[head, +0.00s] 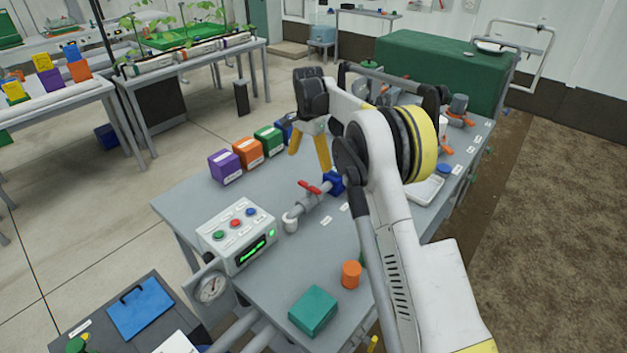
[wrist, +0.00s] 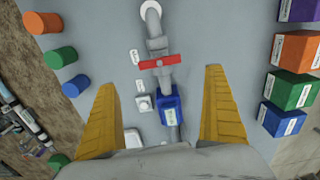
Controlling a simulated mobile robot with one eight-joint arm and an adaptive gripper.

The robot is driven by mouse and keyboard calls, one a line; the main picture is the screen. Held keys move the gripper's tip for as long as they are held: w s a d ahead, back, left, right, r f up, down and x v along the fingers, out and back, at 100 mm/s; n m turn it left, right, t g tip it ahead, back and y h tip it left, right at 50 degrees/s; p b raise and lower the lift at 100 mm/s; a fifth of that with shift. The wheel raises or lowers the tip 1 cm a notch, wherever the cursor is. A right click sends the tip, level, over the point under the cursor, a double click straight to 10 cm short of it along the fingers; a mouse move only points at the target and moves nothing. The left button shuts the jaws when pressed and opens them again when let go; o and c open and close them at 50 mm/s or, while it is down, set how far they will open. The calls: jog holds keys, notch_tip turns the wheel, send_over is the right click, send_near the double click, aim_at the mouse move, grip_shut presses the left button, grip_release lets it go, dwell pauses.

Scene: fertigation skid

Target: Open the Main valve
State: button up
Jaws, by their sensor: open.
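A red valve handle (head: 309,188) sits on a grey pipe (head: 297,210) on the bench. In the wrist view the red handle (wrist: 160,62) lies crosswise to the pipe (wrist: 152,25). A small label beside it is too small to read, so I cannot confirm that this is the Main valve. A blue block (wrist: 172,105) sits on the same pipe line, just nearer than the handle. My gripper (head: 310,158) hangs above the bench with its yellow fingers open and empty. In the wrist view the gripper (wrist: 160,82) points down, its fingers apart on either side of the pipe line.
A control box (head: 238,237) with coloured buttons stands left of the valve. A teal block (head: 313,310) and an orange cylinder (head: 351,274) stand at the front. Bare bench top (head: 290,265) lies between.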

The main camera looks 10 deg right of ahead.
aim_at(309, 186)
notch_tip(309, 186, down, 10)
jog(key=b, duration=0.3)
jog(key=shift+s+f, duration=0.1)
jog(key=c, duration=1.2)
